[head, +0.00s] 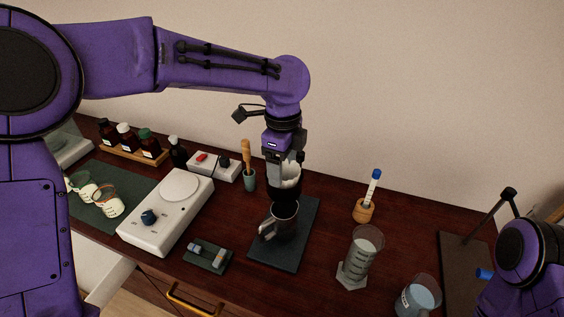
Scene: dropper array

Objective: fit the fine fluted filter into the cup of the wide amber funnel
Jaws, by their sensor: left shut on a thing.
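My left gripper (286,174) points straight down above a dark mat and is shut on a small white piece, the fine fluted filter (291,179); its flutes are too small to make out. Directly under it is a dark, wide-mouthed piece, seemingly the wide amber funnel (284,194), over a metal jug (284,216). The filter's lower edge is at or just inside the dark rim; I cannot tell whether it touches. Of my right arm, only a purple part shows at the lower right; its gripper is not seen.
The jug stands on the dark mat (292,260). A white stirrer plate (168,218), a small rack (207,256) and a brush holder (249,181) stand left. A glass cylinder (359,258), beaker (417,297) and wooden stand (363,211) stand right. Free table lies between mat and cylinder.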

